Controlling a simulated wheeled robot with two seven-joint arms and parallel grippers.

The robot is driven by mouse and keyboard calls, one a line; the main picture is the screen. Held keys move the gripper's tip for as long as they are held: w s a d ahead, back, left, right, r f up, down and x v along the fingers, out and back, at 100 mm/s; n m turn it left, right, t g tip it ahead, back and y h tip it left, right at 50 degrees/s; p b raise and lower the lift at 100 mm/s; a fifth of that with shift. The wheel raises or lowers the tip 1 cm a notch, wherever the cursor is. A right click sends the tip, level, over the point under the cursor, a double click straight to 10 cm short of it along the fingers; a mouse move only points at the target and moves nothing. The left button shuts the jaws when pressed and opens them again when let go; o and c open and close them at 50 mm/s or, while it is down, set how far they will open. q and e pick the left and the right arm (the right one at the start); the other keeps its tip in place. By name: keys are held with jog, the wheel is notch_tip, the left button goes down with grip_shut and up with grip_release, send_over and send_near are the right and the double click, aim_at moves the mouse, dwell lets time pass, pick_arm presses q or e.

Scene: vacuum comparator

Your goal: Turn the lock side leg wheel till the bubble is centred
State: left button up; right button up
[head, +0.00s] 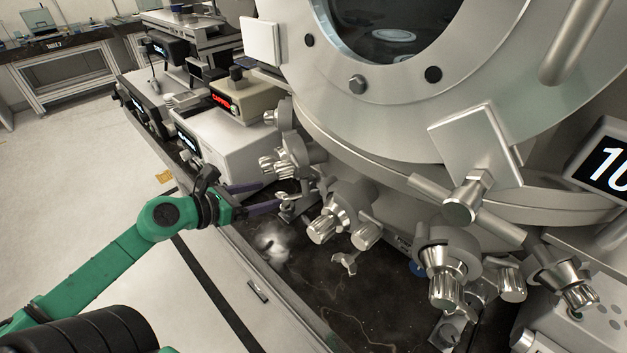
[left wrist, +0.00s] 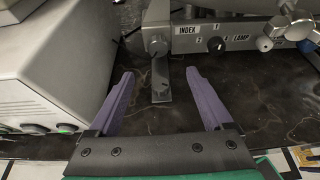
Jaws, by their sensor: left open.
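My left gripper (head: 270,194) reaches in from the left in the head view, at the dark table's edge below the big metal chamber (head: 370,110). Its purple fingers are spread and empty; they also show in the left wrist view (left wrist: 160,74). A small metal leg (left wrist: 158,60) with a flat foot stands just beyond and between the fingertips, apart from them as far as I can tell. Small metal parts (head: 288,204) show near the fingertips in the head view. I cannot tell which part is the leg wheel. I cannot make out the bubble. My right gripper is not in view.
A pale instrument box (left wrist: 55,65) stands close to the left finger. A bar labelled INDEX and LAMP (left wrist: 225,30) with a black knob is beyond the fingers. Several metal knobs (head: 322,228) stick out from the chamber. A screen (head: 605,165) is at the right.

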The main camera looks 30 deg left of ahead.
pick_arm(q)
jog(key=b+x, duration=0.1)
jog(key=x, duration=0.4)
jog(key=shift+w+a+f, duration=0.1)
jog(key=shift+w+f, duration=0.1)
jog(key=shift+w, duration=0.1)
jog(key=x, duration=0.4)
jog(key=shift+r, duration=0.15)
jog(key=x, duration=0.2)
jog(key=shift+w, duration=0.3)
jog(key=shift+w+d+f, duration=0.2)
jog(key=shift+w+f, duration=0.05)
jog(key=shift+f, duration=0.05)
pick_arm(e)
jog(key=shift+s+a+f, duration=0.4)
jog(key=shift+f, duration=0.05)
pick_arm(q)
jog(key=shift+s, duration=0.1)
